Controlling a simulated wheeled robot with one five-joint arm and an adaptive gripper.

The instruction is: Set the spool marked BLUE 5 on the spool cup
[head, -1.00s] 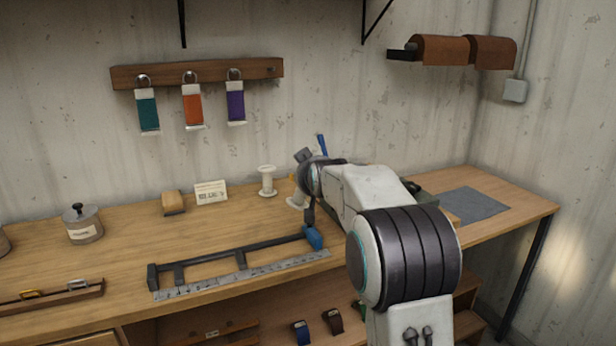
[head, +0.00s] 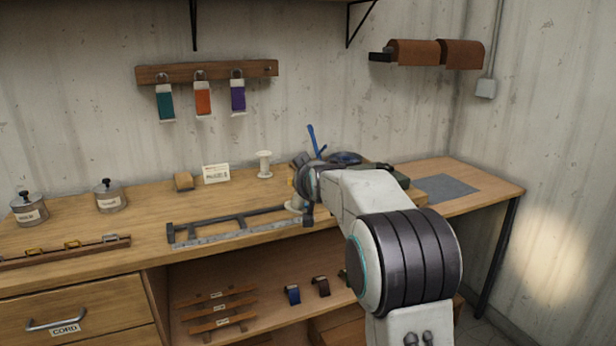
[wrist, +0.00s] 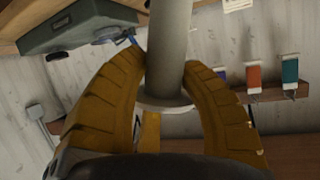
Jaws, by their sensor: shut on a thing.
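My gripper (wrist: 165,72) has its yellow fingers shut around the shaft of a pale spool (wrist: 168,30) in the wrist view. A round flange of it (wrist: 165,102) shows just beyond the fingers. No blue thread or BLUE 5 marking shows on it. In the head view my wrist hides most of this spool, and only a pale edge (head: 294,204) shows. A second white spool-shaped piece (head: 264,165) stands upright on the bench, behind and left of my gripper. I cannot tell which piece is the spool cup.
A dark frame with a ruler (head: 225,237) lies at the bench's front, close to my gripper. A small card (head: 216,173) and a tan block (head: 183,181) stand behind. A grey mat (head: 447,188) lies at right. Colored tags hang from a wall rack (head: 207,71).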

